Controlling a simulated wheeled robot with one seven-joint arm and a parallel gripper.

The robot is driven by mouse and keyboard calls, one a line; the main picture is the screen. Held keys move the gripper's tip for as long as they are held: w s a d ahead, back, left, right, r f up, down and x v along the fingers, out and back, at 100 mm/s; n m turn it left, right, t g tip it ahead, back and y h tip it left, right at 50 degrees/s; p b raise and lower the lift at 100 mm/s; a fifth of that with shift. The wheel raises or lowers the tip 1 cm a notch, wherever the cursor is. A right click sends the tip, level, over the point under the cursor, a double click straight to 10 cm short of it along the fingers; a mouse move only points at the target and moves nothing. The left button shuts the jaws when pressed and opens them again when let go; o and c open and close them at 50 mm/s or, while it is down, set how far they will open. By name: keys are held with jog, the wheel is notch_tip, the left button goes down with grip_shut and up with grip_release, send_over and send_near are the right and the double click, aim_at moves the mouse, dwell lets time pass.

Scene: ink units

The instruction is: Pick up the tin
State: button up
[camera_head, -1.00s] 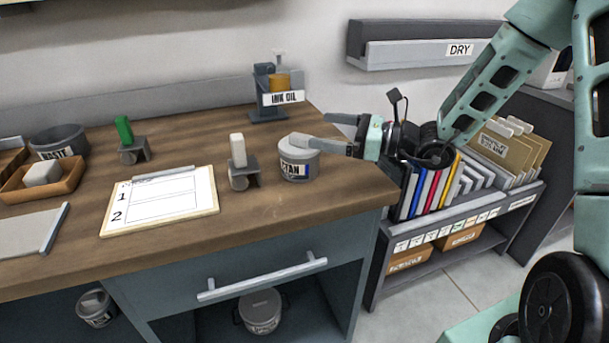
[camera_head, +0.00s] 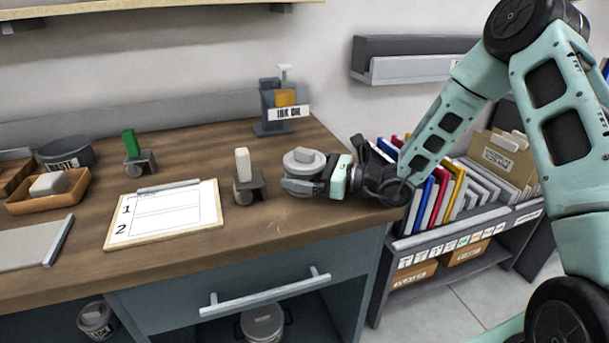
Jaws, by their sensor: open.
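The tin (camera_head: 304,158) is a grey round can with a lid and a raised knob, upright on the wooden worktop near its right end. Its label side is now mostly hidden by my gripper. My gripper (camera_head: 304,182) comes in from the right, low over the worktop. It is open, with one finger in front of the tin. The other finger is hidden or hard to make out, so I cannot tell whether the fingers touch the tin.
A roller stand with a white handle (camera_head: 243,164) stands just left of the tin. The ink oil dispenser (camera_head: 283,103) is behind it. A clipboard (camera_head: 164,212) lies further left. A rack of folders (camera_head: 440,200) stands right of the worktop edge.

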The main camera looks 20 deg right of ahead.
jog(key=shift+w+a, duration=0.2)
jog(key=c, duration=1.2)
jog(key=shift+r, duration=0.1)
jog(key=shift+c, duration=0.8)
jog(key=shift+r, duration=0.1)
